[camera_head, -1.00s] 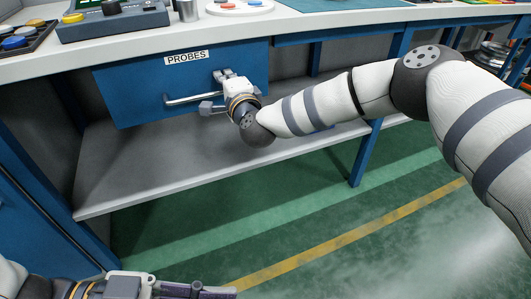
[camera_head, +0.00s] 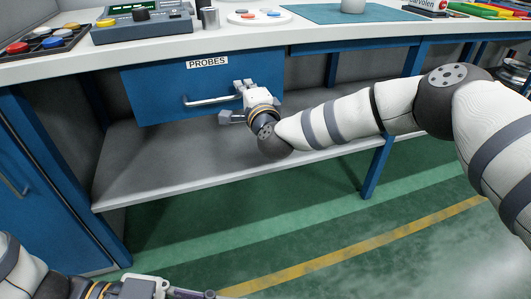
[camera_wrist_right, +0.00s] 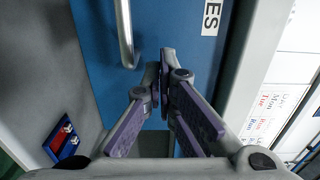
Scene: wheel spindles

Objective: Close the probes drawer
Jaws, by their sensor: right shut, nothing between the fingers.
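The blue probes drawer (camera_head: 155,92) hangs under the white worktop, with a PROBES label and a silver bar handle (camera_head: 205,101). Its front sits close below the worktop edge, and no drawer inside shows. Whether it is fully flush I cannot tell. My right gripper (camera_head: 240,88) is at the drawer front, by the handle's right end. In the right wrist view its fingers (camera_wrist_right: 166,75) are shut and empty, pointing at the blue front beside the handle (camera_wrist_right: 125,35); contact is unclear. My left gripper (camera_head: 185,292) is partly cut off at the bottom edge, away from the drawer.
The worktop (camera_head: 270,38) carries a grey control box (camera_head: 143,27), a button tray (camera_head: 45,43) and a teal mat (camera_head: 325,13). A grey shelf (camera_head: 150,175) runs below the drawer. A blue table leg (camera_head: 377,168) stands right of it. The green floor in front is clear.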

